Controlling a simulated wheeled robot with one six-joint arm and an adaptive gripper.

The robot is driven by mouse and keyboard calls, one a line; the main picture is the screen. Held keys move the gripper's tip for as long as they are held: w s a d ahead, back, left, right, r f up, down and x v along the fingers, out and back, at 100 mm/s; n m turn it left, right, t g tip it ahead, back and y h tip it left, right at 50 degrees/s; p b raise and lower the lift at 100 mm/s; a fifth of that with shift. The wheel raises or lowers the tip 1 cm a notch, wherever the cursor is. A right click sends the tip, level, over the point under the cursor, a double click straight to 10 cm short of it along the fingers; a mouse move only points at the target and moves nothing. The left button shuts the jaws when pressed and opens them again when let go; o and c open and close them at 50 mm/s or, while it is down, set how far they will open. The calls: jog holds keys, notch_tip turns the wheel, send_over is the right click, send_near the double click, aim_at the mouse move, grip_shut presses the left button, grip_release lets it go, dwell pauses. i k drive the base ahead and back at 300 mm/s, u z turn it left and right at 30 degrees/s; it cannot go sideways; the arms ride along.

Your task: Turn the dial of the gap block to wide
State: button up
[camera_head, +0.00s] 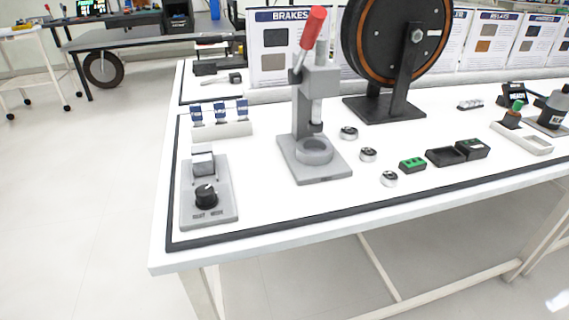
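The gap block (222,212) is a grey plate lying at the near left corner of the white bench. Its black dial (206,196) stands near the front end of the plate, with a pale mark on top. Small dark lettering lies in front of the dial, too small to read surely. Which setting the mark points to cannot be told. A pale grey block with a dark slot (203,163) stands behind the dial on the same plate. My gripper is not in view, and nothing touches the dial.
A grey arbor press (315,170) with a red-handled lever (312,28) stands right of the gap block. Behind the block is a holder with blue-labelled pieces (222,130). Small round metal parts (368,154) and a green-topped block (412,164) lie farther right. A dark raised border (300,219) runs along the front.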

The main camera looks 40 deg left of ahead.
aim_at(207, 198)
jog(key=z, duration=0.15)
jog(key=k, duration=1.15)
jog(key=u, duration=1.95)
jog(key=i, duration=0.35)
jog(key=u, duration=0.1)
